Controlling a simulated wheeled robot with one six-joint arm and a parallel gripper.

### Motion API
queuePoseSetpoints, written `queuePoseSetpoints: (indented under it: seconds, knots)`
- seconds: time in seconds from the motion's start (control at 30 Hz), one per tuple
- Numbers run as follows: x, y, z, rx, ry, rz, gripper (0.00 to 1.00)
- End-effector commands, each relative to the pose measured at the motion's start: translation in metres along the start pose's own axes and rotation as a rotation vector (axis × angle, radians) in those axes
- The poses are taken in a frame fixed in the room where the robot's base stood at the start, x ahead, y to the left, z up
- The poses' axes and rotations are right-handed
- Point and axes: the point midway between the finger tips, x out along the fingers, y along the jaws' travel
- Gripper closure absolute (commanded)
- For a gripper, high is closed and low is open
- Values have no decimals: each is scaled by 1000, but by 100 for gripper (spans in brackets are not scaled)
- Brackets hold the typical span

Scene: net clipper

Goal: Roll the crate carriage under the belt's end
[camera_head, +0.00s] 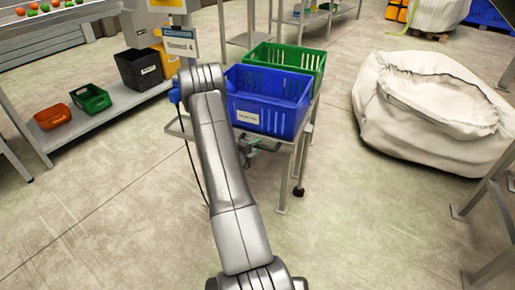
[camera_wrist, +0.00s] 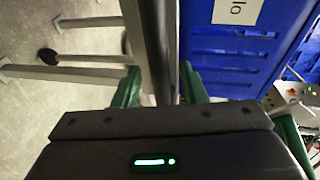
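The crate carriage (camera_head: 283,180) is a grey wheeled frame at the centre of the head view, with a caster at its near right leg. A blue crate (camera_head: 262,108) with a white label stands on its near part, and a green crate (camera_head: 300,60) stands behind it. My gripper (camera_wrist: 160,72) has green fingers set apart, one on each side of a grey carriage bar (camera_wrist: 152,45). I cannot tell whether either finger touches it. The blue crate shows at the right of the wrist view (camera_wrist: 225,65). The belt (camera_head: 60,18) with round fruit is at the upper left.
A low shelf at left holds a black bin (camera_head: 138,68), a small green bin (camera_head: 91,98) and an orange bin (camera_head: 53,116). A large white sack (camera_head: 430,115) stands on the right. Grey frame legs (camera_head: 490,215) stand at the right edge. The near left floor is clear.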

Motion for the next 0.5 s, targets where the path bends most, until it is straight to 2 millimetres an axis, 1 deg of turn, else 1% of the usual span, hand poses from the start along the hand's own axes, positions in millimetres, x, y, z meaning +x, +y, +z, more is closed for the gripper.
queuePoseSetpoints:
  seconds: [0.03,0.13,0.47,0.5]
  knots:
    - [6,1,0,1,2,0,62]
    - [12,0,0,1,1,0,62]
    - [15,0,0,0,0,0,62]
    - [15,0,0,0,0,0,70]
